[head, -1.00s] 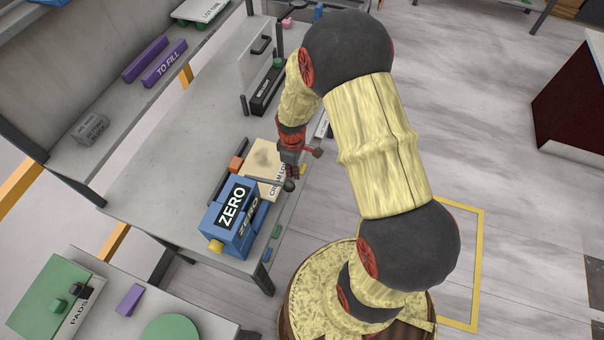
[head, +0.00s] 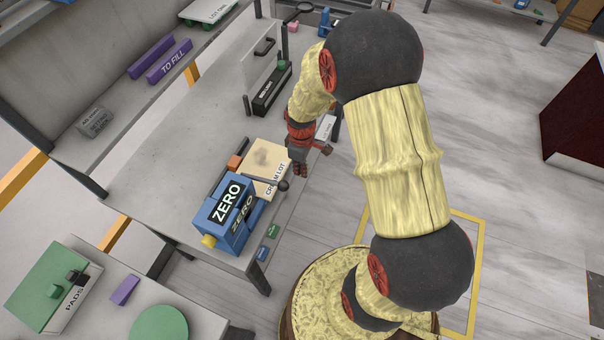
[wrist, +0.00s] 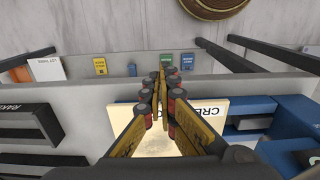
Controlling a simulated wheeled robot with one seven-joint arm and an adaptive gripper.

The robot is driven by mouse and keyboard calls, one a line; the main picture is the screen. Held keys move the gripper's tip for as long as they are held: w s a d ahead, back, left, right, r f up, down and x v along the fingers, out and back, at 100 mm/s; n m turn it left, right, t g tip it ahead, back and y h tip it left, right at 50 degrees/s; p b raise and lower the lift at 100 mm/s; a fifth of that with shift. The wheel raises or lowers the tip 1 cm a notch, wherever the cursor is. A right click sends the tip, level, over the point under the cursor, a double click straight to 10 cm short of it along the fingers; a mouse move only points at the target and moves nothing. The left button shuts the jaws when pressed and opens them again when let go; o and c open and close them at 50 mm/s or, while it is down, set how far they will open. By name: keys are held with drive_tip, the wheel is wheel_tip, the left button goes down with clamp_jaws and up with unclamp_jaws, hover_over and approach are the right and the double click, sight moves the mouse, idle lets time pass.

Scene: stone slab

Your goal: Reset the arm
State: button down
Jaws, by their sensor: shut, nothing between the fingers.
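My gripper (head: 299,170) hangs at the front edge of the grey bench (head: 165,165), beside the beige CREAM LOT box (head: 262,160). In the wrist view my gripper (wrist: 161,82) has its two fingers together with nothing between them. The CREAM LOT box (wrist: 205,112) shows behind and below the fingers there, partly hidden by them. I cannot tell whether the gripper touches the box. My arm bends up and over from the base at the lower right.
A blue ZERO box (head: 222,235) with a yellow knob stands next to the CREAM LOT box. An orange block (head: 234,162) and a black labelled holder (head: 270,90) are on the bench. Small green (head: 273,231) and blue tags sit on its front edge. Open floor (head: 490,140) lies to the right.

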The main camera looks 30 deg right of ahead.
wheel_tip(320, 180, up, 6)
drive_tip(key=shift+s+d, duration=0.1)
idle(0.4)
drive_tip(key=s+a+r+m+t+b, duration=0.2)
drive_tip(key=s+a+r+m+b, duration=0.1)
drive_tip(key=s+r, duration=0.5)
drive_tip(key=s+a+r+m+t+b, duration=0.3)
drive_tip(key=s+a+r, duration=0.3)
drive_tip(key=s+r, duration=0.3)
wheel_tip(320, 180, up, 4)
drive_tip(key=shift+f+m+t+b, duration=0.2)
drive_tip(key=shift+m+t+b, duration=0.1)
drive_tip(key=shift+m+b, duration=0.5)
